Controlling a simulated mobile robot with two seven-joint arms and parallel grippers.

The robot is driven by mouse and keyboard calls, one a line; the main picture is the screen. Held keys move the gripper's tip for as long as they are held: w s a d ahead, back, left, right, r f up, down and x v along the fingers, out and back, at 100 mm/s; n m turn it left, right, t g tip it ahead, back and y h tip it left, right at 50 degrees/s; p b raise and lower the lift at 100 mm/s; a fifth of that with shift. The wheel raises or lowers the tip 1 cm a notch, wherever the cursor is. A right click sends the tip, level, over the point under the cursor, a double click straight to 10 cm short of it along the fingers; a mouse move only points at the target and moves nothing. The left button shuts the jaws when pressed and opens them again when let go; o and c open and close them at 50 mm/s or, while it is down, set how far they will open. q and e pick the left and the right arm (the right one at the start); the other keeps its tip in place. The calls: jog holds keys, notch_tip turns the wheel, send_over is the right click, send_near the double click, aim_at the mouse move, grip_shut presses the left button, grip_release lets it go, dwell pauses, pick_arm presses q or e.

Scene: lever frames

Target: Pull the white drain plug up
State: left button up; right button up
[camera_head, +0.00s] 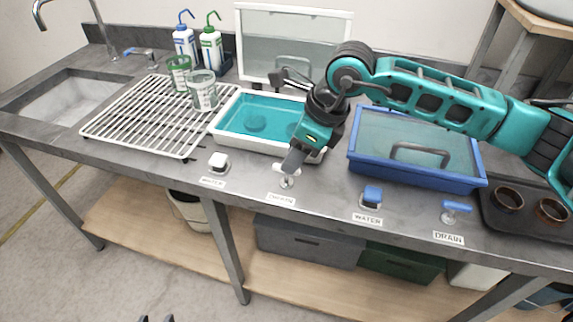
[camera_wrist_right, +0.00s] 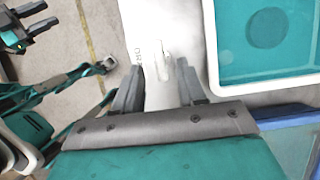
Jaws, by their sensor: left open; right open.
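The white drain plug (camera_head: 288,182) is a small T-shaped handle on the counter's front edge, behind a DRAIN label and in front of the white tray (camera_head: 222,135). My right gripper (camera_head: 293,163) comes down over it and hides part of its top. In the right wrist view the pale plug (camera_wrist_right: 164,50) shows between and beyond the two spread fingers of this gripper (camera_wrist_right: 158,75). The fingers are open; contact is not clear.
A white WATER knob (camera_head: 219,161) is left of the plug. A blue WATER knob (camera_head: 371,196) and blue drain handle (camera_head: 455,208) are to the right, before a blue tub (camera_head: 400,176). A wire rack (camera_head: 135,128) with green-white cups stands left. The floor in front is clear.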

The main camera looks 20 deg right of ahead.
aim_at(287, 178)
jog(key=shift+x, duration=2.35)
grip_shut()
jog(key=shift+r, duration=0.1)
